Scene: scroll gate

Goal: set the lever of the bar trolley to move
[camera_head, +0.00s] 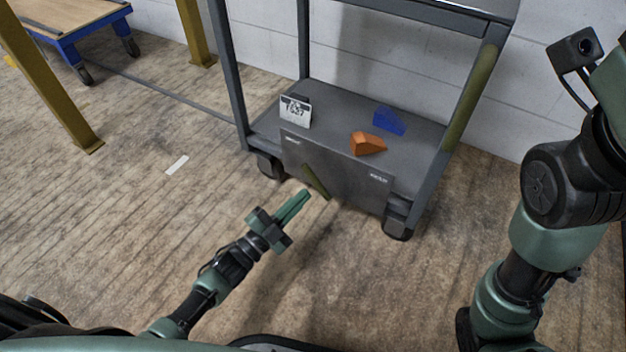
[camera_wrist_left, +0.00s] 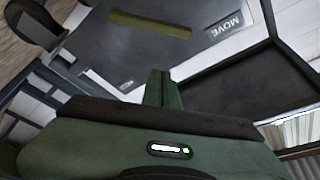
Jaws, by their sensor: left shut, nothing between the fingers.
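The bar trolley (camera_head: 345,95) is a grey frame with a low shelf. A plate (camera_head: 345,180) hangs on its front, with a small label at each end, too small to read in the head view. An olive-green lever (camera_head: 316,182) lies slanted across the plate. In the left wrist view the lever (camera_wrist_left: 150,24) is a bar beside a label reading MOVE (camera_wrist_left: 225,25). My left gripper (camera_head: 305,194) is shut and empty, just in front of the lever. In the left wrist view its fingertips (camera_wrist_left: 160,74) show a gap to the lever. My right gripper is out of view.
On the shelf are an orange block (camera_head: 368,143), a blue block (camera_head: 389,121) and a white printed card (camera_head: 296,111). Yellow posts (camera_head: 50,75) and a blue cart (camera_head: 85,28) stand at the left. The wooden floor in front is clear.

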